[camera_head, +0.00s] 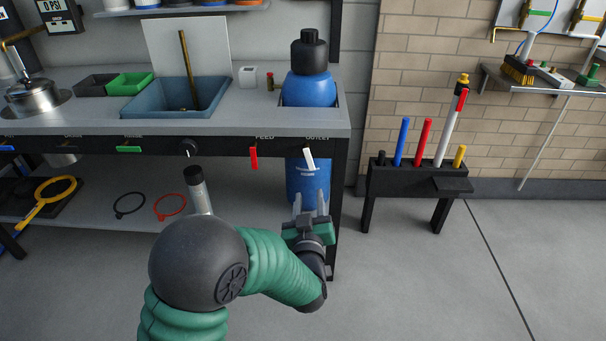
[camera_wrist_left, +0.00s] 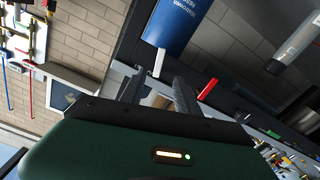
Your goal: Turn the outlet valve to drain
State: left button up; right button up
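The outlet valve's white handle (camera_head: 309,158) hangs tilted on the bench's dark front edge, below the OUTLET label. It also shows in the left wrist view (camera_wrist_left: 158,62), near and roughly between my fingertips. My left gripper (camera_head: 309,197) is in front of and below this handle, with its two grey fingers pointing at the bench. The fingers are apart and nothing is held between them; the gripper also shows in the wrist view (camera_wrist_left: 160,80). I see no clear contact with the handle. My right gripper is not in view.
The red FEED handle (camera_head: 254,158) hangs just left of the outlet handle. A blue tank (camera_head: 308,183) stands behind the bench edge (camera_head: 215,146). A black rack (camera_head: 405,179) with coloured tubes stands to the right. The floor between is clear.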

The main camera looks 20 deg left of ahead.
aim_at(310, 164)
pick_arm(q)
jog(key=b+x, duration=0.2)
jog(key=x, duration=0.5)
jog(key=b+x, duration=0.3)
jog(key=x, duration=0.5)
jog(key=shift+f, duration=0.2)
jog(key=shift+w+a+r, duration=0.1)
jog(key=shift+w, duration=0.15)
jog(key=shift+c, duration=0.5)
grip_shut()
